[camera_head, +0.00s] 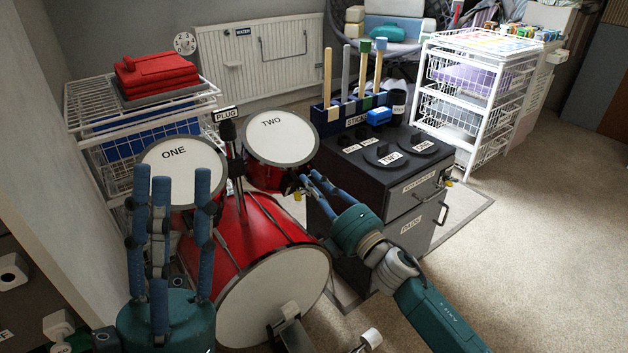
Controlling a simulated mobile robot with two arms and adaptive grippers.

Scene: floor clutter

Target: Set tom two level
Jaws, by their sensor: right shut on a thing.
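Tom two (282,150) is a red drum with a white head marked TWO, mounted above the red bass drum (235,235). I cannot tell from this view how far its head is from level. My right gripper (308,182) reaches in from the right, shut on a small fitting at tom two's lower right side; its fingers partly hide the fitting. A small brassy part (297,196) shows beside the fingertips. Tom one (180,180), marked ONE, is to the left. My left gripper (178,185) is open and empty, fingers upright, in front of tom one and partly covering it.
A stand marked PLUG (229,130) rises between the toms. A dark cabinet (390,185) with sticks and round pads stands close right of tom two. White wire drawers (475,100) are behind it. A wire rack (85,100) is at left. Carpet at right is clear.

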